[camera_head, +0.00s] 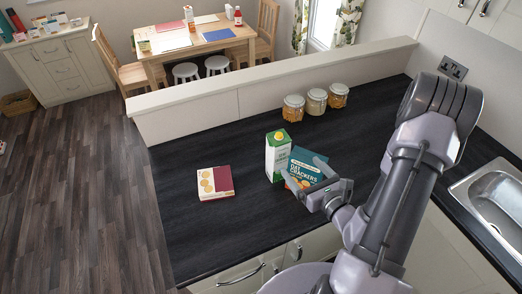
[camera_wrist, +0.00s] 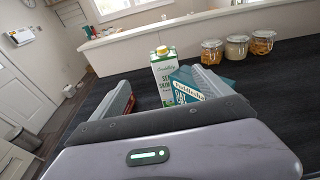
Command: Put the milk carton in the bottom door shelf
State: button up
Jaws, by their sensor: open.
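The milk carton (camera_head: 278,158) is white and green with a yellow cap, standing upright on the dark worktop (camera_head: 180,165). In the wrist view the carton (camera_wrist: 163,68) stands ahead, between the lines of the two fingers. My gripper (camera_head: 305,174) is open, above the near side of the worktop. In the wrist view its fingers (camera_wrist: 158,80) are spread with nothing seen held between them. The carton's lower part is partly hidden in the wrist view. No bottom door shelf shows in either view.
A teal cracker box (camera_head: 305,163) stands just right of the carton, partly behind my gripper. A red and cream box (camera_head: 215,183) lies to the left. Several jars (camera_head: 316,101) stand at the back near a low wall (camera_head: 270,82). A sink (camera_head: 490,205) is at right.

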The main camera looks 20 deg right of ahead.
jog(key=b, duration=0.9)
send_near(279, 139)
notch_tip(279, 139, down, 3)
jog(key=w+b, duration=0.4)
jog(key=w, duration=0.2)
jog(key=shift+r, duration=0.15)
jog(key=w, duration=0.2)
jog(key=w+f+b, duration=0.1)
jog(key=w, duration=0.2)
jog(key=shift+w, duration=0.15)
jog(key=shift+c, duration=0.2)
grip_shut()
